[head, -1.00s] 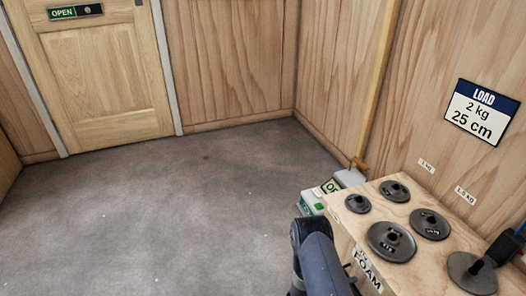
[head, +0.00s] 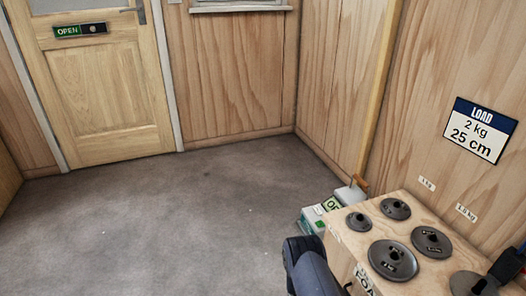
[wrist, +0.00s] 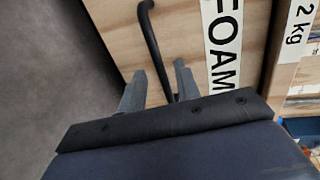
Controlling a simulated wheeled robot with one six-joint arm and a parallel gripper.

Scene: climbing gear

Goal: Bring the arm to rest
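My arm shows in the head view as a dark blue link (head: 308,270) at the bottom edge, left of the wooden weight box; the gripper is outside that view. In the wrist view my gripper (wrist: 160,67) has its two grey fingers apart. A thin black bent rod (wrist: 150,35) runs in the picture between them, with gaps on both sides. I cannot tell whether it lies between the fingers or behind them. The wooden box side (wrist: 185,25) with a FOAM label (wrist: 222,45) is beyond the fingers.
Several dark disc weights (head: 393,260) sit on the wooden box top (head: 363,230). A grey-green case (head: 312,220) stands behind it. A dark object (head: 508,265) is at the right edge. Open grey floor (head: 180,225) stretches left to a door (head: 105,90). A load sign (head: 480,130) hangs right.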

